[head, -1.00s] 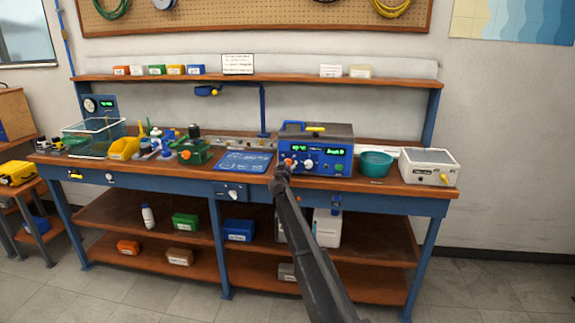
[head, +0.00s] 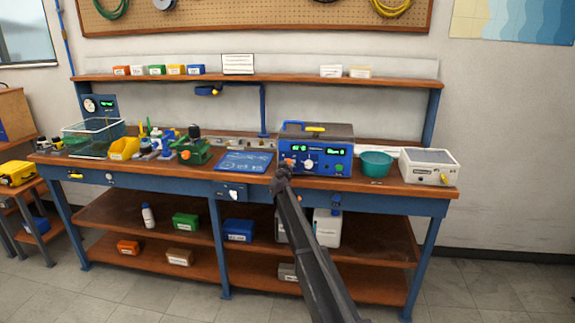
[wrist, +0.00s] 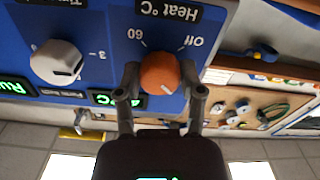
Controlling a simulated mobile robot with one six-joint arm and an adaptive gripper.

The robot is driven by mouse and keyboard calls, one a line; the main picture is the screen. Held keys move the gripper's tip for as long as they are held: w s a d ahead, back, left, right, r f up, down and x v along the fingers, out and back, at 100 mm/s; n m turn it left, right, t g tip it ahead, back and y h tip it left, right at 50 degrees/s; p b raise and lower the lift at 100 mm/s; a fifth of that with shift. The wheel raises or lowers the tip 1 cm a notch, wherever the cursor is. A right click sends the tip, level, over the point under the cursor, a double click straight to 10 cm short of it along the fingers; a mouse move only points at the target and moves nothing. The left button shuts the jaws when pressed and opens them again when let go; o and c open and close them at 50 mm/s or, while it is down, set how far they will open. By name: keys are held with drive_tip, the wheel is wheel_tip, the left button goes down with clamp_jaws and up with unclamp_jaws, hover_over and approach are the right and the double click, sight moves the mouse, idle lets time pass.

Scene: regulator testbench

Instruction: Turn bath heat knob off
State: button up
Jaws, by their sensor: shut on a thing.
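The bath (head: 316,150) is a blue-fronted box with green displays on the bench, right of the middle in the head view. Its orange heat knob (wrist: 160,73) sits under the "Heat °C" label in the upside-down wrist view, with "60" and "Off" marked around it. A small pale mark shows on the knob's lower right edge there. My gripper (wrist: 161,82) is shut on the heat knob, one finger on each side. In the head view my gripper (head: 283,172) reaches the panel's left part and partly covers the knob.
A white timer knob (wrist: 57,62) is beside the heat knob on the same panel. A teal bowl (head: 376,164) and a white box (head: 429,167) stand right of the bath. A blue mat (head: 244,162) lies to its left.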

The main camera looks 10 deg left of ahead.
drive_tip(key=shift+n, duration=0.4)
drive_tip(key=n, duration=0.4)
drive_tip(key=shift+a, duration=0.1)
drive_tip(key=n, duration=0.4)
drive_tip(key=shift+n, duration=0.3)
drive_tip(key=n, duration=0.4)
drive_tip(key=shift+w+n, duration=0.1)
drive_tip(key=shift+n, duration=0.2)
drive_tip(key=n, duration=0.4)
drive_tip(key=o, duration=1.2)
drive_tip(key=shift+c, duration=0.2)
